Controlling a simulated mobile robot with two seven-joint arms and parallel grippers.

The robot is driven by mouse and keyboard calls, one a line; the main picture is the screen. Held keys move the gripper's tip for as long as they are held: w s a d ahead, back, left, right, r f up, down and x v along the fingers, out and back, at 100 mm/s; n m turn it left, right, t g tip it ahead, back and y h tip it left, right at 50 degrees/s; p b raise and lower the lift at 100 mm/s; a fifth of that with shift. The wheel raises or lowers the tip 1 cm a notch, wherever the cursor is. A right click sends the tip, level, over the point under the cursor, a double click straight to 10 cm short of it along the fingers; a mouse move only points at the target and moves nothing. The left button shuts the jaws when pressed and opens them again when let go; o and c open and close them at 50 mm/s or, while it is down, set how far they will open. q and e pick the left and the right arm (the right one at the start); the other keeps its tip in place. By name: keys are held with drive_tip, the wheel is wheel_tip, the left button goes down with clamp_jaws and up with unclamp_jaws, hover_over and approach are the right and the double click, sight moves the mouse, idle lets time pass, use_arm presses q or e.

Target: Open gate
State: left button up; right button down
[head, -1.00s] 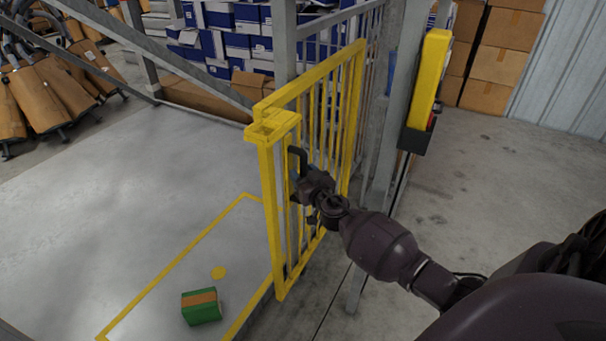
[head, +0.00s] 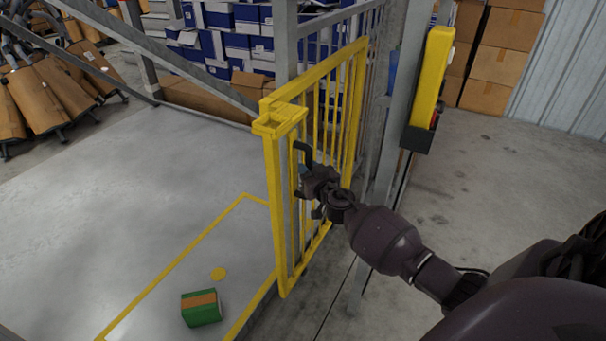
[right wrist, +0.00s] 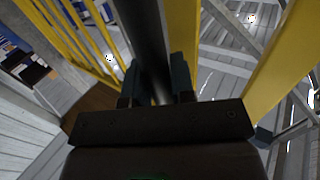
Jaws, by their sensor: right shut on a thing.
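The yellow barred gate (head: 350,110) stands in the middle of the head view, swung at an angle from the grey post frame. Its free end with a wide yellow post (head: 278,210) is nearest me. A dark handle (head: 301,154) sits on that end. My right gripper (head: 306,180) is at the handle. In the right wrist view, my right gripper (right wrist: 158,88) is shut on the dark handle bar (right wrist: 145,40), with a finger on each side. Yellow gate bars (right wrist: 185,40) show beside it. My left gripper is not in view.
A green and orange box (head: 201,307) lies on the grey floor inside a yellow floor line. A yellow control box (head: 430,85) hangs on the grey post (head: 395,130) to the right. Cardboard boxes (head: 500,65) stand behind. The floor right of the gate is clear.

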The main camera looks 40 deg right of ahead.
sight(312, 146)
drive_tip(key=w+d, duration=0.1)
drive_tip(key=d, duration=0.1)
drive_tip(key=w+d+b, duration=0.1)
drive_tip(key=d, duration=0.1)
drive_tip(key=w+d, duration=0.1)
drive_tip(key=d, duration=0.2)
drive_tip(key=shift+b, duration=0.4)
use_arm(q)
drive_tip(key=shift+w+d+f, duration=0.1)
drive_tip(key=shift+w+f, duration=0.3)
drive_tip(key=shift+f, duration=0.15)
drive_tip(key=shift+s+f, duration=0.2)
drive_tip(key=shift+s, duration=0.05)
use_arm(e)
drive_tip(key=c, duration=1)
unclamp_jaws()
drive_tip(key=shift+s, duration=0.1)
